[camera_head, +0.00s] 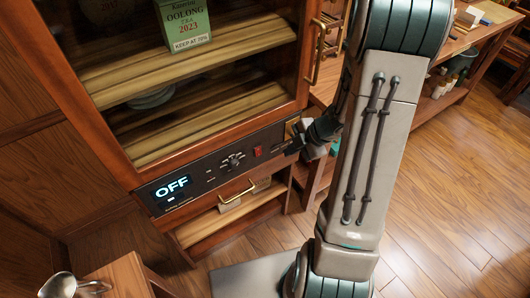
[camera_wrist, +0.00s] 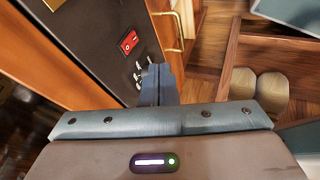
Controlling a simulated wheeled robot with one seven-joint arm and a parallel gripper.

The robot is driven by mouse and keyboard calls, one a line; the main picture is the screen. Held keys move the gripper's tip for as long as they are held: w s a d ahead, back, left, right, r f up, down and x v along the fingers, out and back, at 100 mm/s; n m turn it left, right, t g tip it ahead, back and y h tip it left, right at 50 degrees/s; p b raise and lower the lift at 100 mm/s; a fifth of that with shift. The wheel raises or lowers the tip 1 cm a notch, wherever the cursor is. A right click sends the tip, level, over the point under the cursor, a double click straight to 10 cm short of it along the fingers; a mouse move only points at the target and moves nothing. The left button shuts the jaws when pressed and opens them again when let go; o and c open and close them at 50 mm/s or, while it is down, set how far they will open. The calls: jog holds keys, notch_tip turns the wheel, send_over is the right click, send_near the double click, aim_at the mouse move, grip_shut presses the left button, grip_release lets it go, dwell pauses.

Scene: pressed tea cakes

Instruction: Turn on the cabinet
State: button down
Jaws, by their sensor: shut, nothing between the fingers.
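The wooden cabinet (camera_head: 125,150) has a glass front and a dark control panel (camera_head: 205,178) below it. The panel display (camera_head: 171,188) reads OFF. A red rocker switch (camera_head: 257,151) sits right of a dark knob (camera_head: 232,160) on the panel. The red switch also shows in the wrist view (camera_wrist: 129,42), up and left of my fingers. My gripper (camera_head: 296,129) is shut and empty, near the panel's right end and right of the switch. Its closed fingers (camera_wrist: 158,72) appear apart from the switch. The exact gap to the panel cannot be told.
A brass door handle (camera_head: 316,52) stands out at the cabinet's right edge. A lower drawer has a brass pull (camera_head: 238,192). A green tea box (camera_head: 184,24) is behind the glass. Slippers (camera_wrist: 258,88) sit on a wooden shelf. Wooden floor is open at right.

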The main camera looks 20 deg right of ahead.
aim_at(258, 151)
jog(key=shift+w+a+f+b, duration=0.25)
jog(key=shift+w+a+f, duration=0.85)
jog(key=shift+f, duration=0.35)
jog(key=shift+w+a+f+b, duration=0.3)
jog(key=shift+w+a+f, duration=0.65)
jog(key=shift+w+f, duration=0.4)
jog(key=shift+w+a+f+b, duration=0.25)
jog(key=shift+w+a+f, duration=0.8)
jog(key=shift+f, duration=0.5)
